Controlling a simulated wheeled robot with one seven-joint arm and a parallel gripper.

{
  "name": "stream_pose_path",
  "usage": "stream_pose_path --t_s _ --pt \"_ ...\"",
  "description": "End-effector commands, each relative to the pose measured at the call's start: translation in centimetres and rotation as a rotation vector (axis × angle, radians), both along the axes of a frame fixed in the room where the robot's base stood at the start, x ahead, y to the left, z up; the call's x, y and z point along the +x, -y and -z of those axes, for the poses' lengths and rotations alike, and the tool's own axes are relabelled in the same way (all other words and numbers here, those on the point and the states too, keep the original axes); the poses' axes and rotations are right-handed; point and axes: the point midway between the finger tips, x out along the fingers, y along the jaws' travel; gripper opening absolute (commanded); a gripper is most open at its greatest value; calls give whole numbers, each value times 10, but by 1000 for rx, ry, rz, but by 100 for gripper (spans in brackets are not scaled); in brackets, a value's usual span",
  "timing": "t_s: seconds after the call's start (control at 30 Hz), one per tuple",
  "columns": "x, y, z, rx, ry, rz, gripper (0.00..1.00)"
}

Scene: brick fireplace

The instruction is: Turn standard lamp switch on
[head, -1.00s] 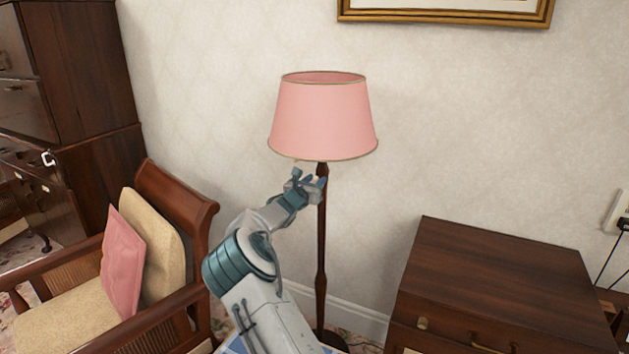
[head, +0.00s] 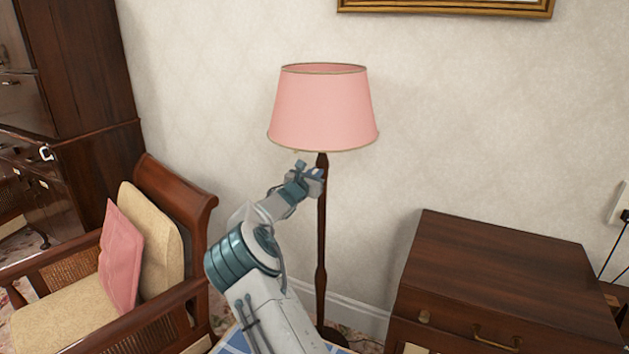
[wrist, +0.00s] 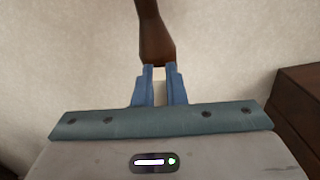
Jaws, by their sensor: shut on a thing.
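The standard lamp (head: 321,230) stands against the wall, with a dark wooden pole and a pink shade (head: 322,110). The shade shows no clear glow. My gripper (head: 318,174) is at the upper pole, just under the shade. In the wrist view, the blue fingers of my gripper (wrist: 159,80) are close together at the dark wooden pole (wrist: 154,38), with a narrow pale strip between them. They are shut on part of the lamp there. I cannot make out the switch itself.
A wooden armchair (head: 185,200) with a pink cushion (head: 121,258) stands to the left, before a dark cabinet (head: 85,90). A low wooden chest (head: 500,260) is on the right. The wall is close behind the lamp.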

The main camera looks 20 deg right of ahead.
Motion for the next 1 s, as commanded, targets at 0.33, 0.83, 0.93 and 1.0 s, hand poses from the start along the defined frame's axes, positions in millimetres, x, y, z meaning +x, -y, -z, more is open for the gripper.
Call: stream_pose_path --t_s 0.33,0.83,0.93,1.0 --pt "-2 2 9 208 214 0 0" --pt "-4 5 10 542 550 0 0" --pt "-5 5 10 609 617 -1 0" --pt "-5 6 11 655 663 -1 0"
